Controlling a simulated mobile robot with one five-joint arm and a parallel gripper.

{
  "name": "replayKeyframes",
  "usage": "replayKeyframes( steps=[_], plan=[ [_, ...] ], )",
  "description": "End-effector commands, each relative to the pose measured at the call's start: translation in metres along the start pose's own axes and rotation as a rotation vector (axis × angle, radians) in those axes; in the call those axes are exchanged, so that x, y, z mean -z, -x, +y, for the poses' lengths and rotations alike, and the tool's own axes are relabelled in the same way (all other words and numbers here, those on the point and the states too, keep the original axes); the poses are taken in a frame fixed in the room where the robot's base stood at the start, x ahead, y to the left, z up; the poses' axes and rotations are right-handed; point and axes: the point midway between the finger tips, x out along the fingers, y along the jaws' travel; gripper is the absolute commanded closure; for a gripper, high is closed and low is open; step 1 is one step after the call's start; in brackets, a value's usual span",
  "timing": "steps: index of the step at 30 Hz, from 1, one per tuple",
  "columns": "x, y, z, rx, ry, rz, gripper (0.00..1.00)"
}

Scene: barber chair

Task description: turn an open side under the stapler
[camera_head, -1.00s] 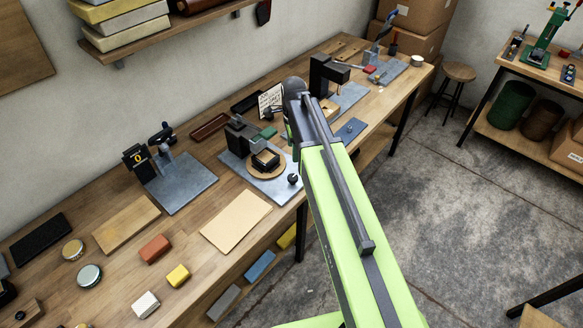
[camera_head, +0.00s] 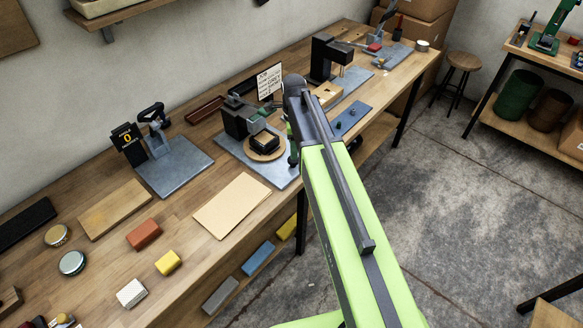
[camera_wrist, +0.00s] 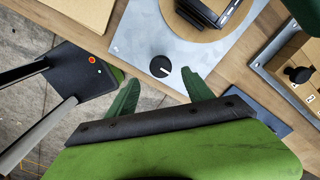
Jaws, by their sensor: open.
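The stapler station has a grey metal base plate (camera_head: 231,149) and a dark stapler head (camera_head: 238,117). A round wooden turntable (camera_head: 257,155) sits in front of the head, bearing a small black box-like piece (camera_head: 265,141). In the wrist view the turntable (camera_wrist: 205,35) and part of the black piece (camera_wrist: 228,16) show at the top. A black round knob (camera_wrist: 160,66) with a white mark stands on the plate's near part. My gripper (camera_wrist: 160,82) is open and empty, its green fingertips either side of the knob's near side. In the head view my arm hides the knob.
Left on the bench are a counter stand (camera_head: 173,170), a tan sheet (camera_head: 232,204) and coloured blocks (camera_head: 144,233). Right of the station are a wooden fixture (camera_head: 328,94), a blue plate (camera_head: 350,119) and a black press (camera_head: 330,60). A written card (camera_head: 270,81) stands behind.

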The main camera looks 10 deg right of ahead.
Motion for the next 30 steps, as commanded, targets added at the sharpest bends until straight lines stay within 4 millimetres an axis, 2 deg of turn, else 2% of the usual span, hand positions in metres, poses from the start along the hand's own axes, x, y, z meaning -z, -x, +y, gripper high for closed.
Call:
replayKeyframes(
  steps=[1, 7, 11, 19, 30],
  plan=[
    [0.000, -0.021, 0.000, 0.000, 0.000, 0.000, 0.40],
    [0.001, -0.058, 0.000, 0.000, 0.000, 0.000, 0.40],
    [0.001, -0.067, 0.000, 0.000, -0.001, 0.000, 0.40],
    [0.001, -0.065, 0.000, 0.000, -0.001, 0.000, 0.40],
    [0.002, -0.065, 0.000, -0.001, -0.002, 0.000, 0.88]
  ],
)
